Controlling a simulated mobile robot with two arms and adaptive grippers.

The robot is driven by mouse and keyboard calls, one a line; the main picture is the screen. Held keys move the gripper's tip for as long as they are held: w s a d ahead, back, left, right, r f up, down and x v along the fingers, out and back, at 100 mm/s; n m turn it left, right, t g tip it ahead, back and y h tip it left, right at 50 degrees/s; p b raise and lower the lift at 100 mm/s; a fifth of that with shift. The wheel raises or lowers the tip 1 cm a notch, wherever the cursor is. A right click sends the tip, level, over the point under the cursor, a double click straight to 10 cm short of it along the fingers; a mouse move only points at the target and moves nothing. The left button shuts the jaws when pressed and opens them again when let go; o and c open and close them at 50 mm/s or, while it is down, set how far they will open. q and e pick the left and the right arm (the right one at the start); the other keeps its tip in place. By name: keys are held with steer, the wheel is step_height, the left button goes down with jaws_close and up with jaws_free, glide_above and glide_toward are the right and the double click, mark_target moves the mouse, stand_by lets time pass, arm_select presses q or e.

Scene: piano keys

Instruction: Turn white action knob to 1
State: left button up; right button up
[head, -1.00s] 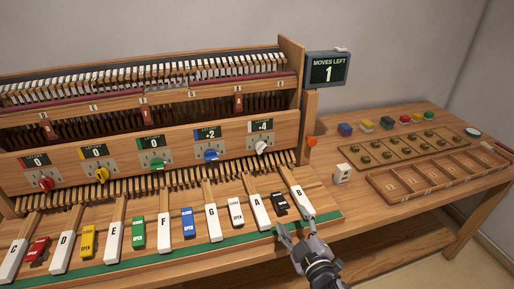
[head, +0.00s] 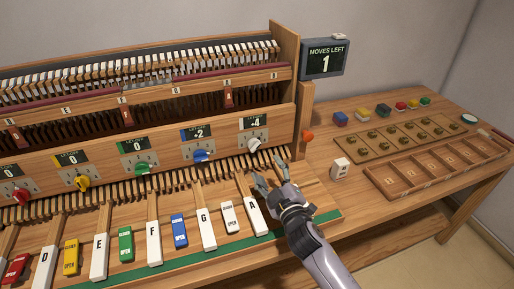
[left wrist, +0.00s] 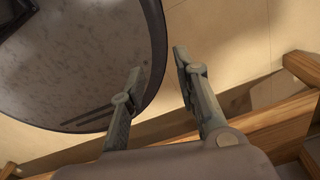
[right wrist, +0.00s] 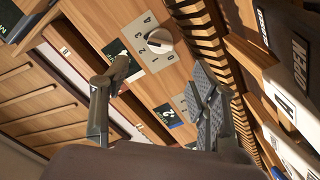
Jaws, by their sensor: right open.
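The white action knob (head: 254,143) is at the right end of the front panel, and the display above it (head: 254,123) reads +4. In the right wrist view the knob (right wrist: 160,41) sits on a dial plate (right wrist: 148,40) marked 0 to 4; I cannot tell exactly which mark it points at. My right gripper (head: 268,174) is open and empty, in front of and just below the knob, apart from it. Its spread fingers (right wrist: 160,70) show below the knob in the right wrist view. My left gripper (left wrist: 157,66) is open and empty, away from the panel.
Red (head: 21,195), yellow (head: 82,182), green (head: 142,169) and blue (head: 201,156) knobs line the panel to the left. Letter keys, such as A (head: 252,214), lie below. An orange knob (head: 308,136) is right of the panel. A screen (head: 325,61) reads moves left 1.

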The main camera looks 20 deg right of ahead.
mark_target(256, 149)
steer(key=w, duration=1)
steer(key=shift+w+a+p, duration=0.15)
steer(key=shift+a+p, duration=0.1)
steer(key=shift+p, duration=0.05)
arm_select(q)
steer(key=shift+w+r, duration=0.45)
steer(key=shift+w, duration=0.35)
steer(key=shift+s, duration=0.1)
arm_select(e)
steer(key=shift+c, duration=0.5)
arm_select(q)
steer(key=shift+s, duration=0.1)
arm_select(e)
steer(key=c, duration=1.1)
